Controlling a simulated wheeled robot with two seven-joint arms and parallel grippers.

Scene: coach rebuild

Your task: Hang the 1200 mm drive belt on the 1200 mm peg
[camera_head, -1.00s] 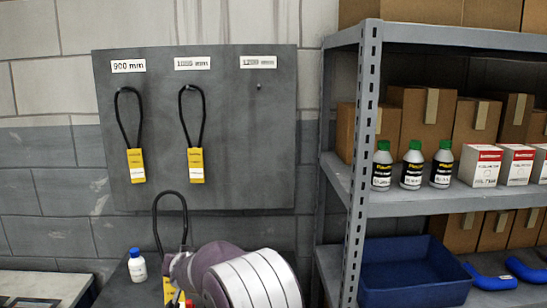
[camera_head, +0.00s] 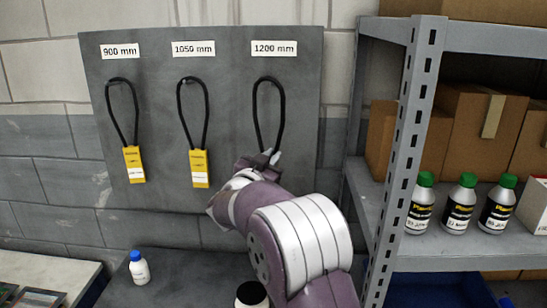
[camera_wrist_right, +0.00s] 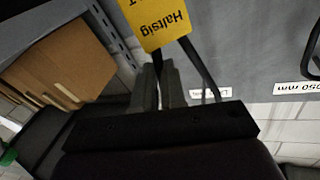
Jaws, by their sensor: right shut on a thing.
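The 1200 mm drive belt (camera_head: 282,115) is a black loop, upright in front of the grey board (camera_head: 228,110), below the 1200 mm label (camera_head: 273,48). Its top is at the height of the 1200 mm peg. The peg is not distinct behind it, so I cannot tell whether the loop is around it or only in front. My right gripper (camera_head: 268,160) is shut on the lower part of the belt. In the right wrist view, the fingers (camera_wrist_right: 160,88) pinch the black belt beside its yellow tag (camera_wrist_right: 157,20). My left gripper is not in view.
Two belts with yellow tags hang under the 900 mm label (camera_head: 120,51) and the 1050 mm label (camera_head: 194,49). A metal shelf post (camera_head: 407,150) stands close right of the board. A blue-capped bottle (camera_head: 139,269) stands on the bench below.

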